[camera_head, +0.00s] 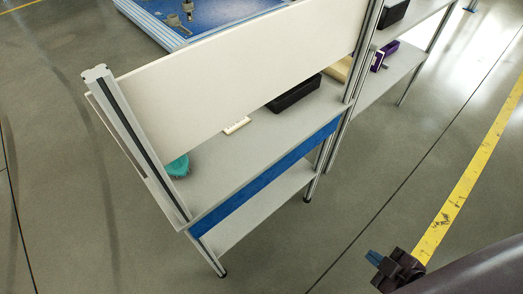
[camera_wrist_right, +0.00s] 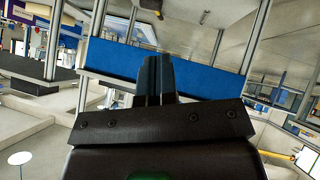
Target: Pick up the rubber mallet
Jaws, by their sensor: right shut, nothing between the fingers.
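I cannot make out a rubber mallet in either view. My right gripper (camera_head: 374,258) is at the lower right of the head view, over open floor and apart from the shelf unit (camera_head: 240,150). Its blue fingers are closed together and empty. In the right wrist view the fingers (camera_wrist_right: 157,78) point at a blue shelf edge (camera_wrist_right: 200,70). My left gripper is not in view.
The shelf carries a teal object (camera_head: 177,167), a small pale object (camera_head: 237,125), a black bin (camera_head: 294,93) and a purple item (camera_head: 384,55). Floor is clear between shelf and yellow line (camera_head: 475,170).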

